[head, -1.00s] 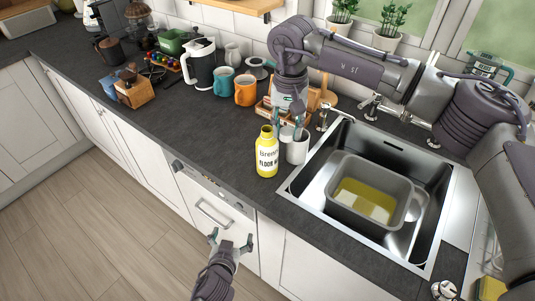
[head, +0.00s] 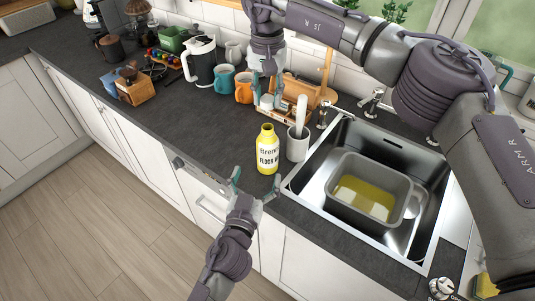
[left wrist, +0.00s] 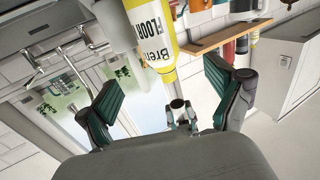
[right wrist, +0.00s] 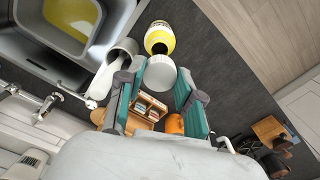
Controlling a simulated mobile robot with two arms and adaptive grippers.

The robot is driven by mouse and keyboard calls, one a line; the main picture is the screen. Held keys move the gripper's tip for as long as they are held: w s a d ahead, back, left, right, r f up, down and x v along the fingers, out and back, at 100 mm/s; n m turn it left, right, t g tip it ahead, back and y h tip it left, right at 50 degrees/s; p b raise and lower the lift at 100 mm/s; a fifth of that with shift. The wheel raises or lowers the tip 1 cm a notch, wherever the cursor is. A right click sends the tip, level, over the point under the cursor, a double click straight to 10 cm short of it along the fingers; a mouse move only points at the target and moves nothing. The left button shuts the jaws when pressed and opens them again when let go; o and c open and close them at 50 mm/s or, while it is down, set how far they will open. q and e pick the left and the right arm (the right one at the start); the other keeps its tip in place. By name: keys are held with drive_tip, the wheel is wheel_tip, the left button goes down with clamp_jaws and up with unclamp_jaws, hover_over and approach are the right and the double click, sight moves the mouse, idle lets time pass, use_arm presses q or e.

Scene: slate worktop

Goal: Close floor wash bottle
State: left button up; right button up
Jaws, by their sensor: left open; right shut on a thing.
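The yellow floor wash bottle (head: 267,153) stands upright on the worktop left of the sink, its neck open. It also shows inverted in the left wrist view (left wrist: 150,38) and from above, with a dark opening, in the right wrist view (right wrist: 159,40). My right gripper (head: 267,100) is shut on a white cap (right wrist: 160,73), held above the worktop behind the bottle, apart from its neck. My left gripper (head: 256,181) is open and empty at the worktop's front edge, just in front of the bottle, not around it.
A white cup with a white-handled tool (head: 298,146) stands right of the bottle. The sink (head: 345,130) holds a grey basin (head: 337,207) with yellow liquid. Orange (head: 244,90) and teal (head: 224,80) mugs stand behind. The worktop left of the bottle is clear.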

sight(265, 152)
use_arm(q)
drive_tip(key=x, duration=1.1)
use_arm(e)
drive_tip(key=shift+w, duration=0.1)
use_arm(q)
drive_tip(key=shift+a, duration=0.1)
clamp_jaws()
use_arm(e)
drive_tip(key=shift+f, duration=2.5)
drive_tip(key=shift+f, duration=0.1)
drive_tip(key=shift+f, duration=0.8)
drive_tip(key=shift+f, duration=0.55)
